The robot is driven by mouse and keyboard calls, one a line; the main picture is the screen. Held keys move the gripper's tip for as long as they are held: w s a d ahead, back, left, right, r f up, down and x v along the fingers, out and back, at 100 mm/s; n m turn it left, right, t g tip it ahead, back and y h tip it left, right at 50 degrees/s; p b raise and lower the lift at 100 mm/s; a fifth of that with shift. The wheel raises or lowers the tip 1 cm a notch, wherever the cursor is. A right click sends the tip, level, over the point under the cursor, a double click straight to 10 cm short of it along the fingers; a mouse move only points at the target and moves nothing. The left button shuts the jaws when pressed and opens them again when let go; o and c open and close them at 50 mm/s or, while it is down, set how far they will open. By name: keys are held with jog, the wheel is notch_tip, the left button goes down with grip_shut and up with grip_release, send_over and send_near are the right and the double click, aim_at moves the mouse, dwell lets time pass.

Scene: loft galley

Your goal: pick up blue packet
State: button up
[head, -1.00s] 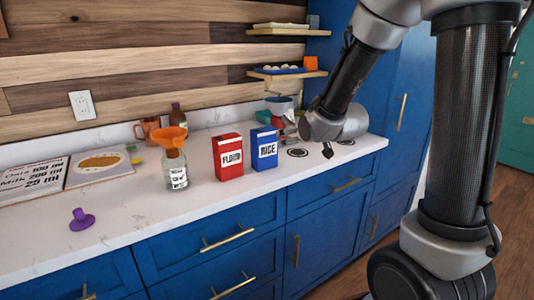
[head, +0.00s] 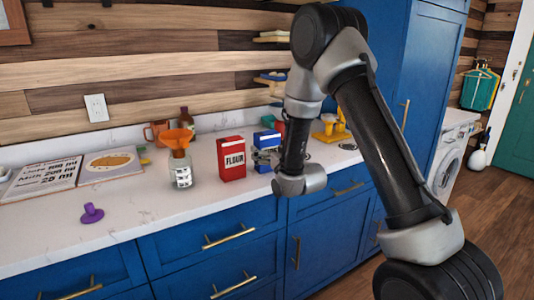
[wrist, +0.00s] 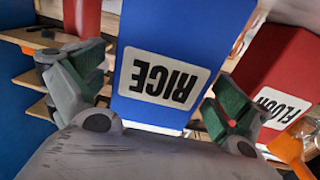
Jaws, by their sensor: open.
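The blue packet (head: 267,137), labelled RICE, stands upright on the counter to the right of the red packet. My forearm and wrist cover part of it in the head view. In the wrist view the blue packet (wrist: 176,40) fills the middle and looks upside down. My gripper (wrist: 158,88) is open, with one green-padded finger on each side of the packet. Whether the pads touch it I cannot tell. In the head view my gripper (head: 265,157) is at the packet's front, mostly hidden behind my wrist.
The red FLOUR packet (head: 231,159) stands close on the left; it also shows at right in the wrist view (wrist: 272,75). A glass jar with an orange funnel (head: 178,140) is further left. A yellow object (head: 331,128) stands to the right. A purple stopper (head: 92,213) lies at front left.

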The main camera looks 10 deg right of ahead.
aim_at(267, 133)
jog(key=shift+x, duration=0.75)
jog(key=c, duration=1.3)
jog(key=shift+r, duration=0.1)
notch_tip(267, 133, up, 10)
jog(key=shift+f, duration=0.1)
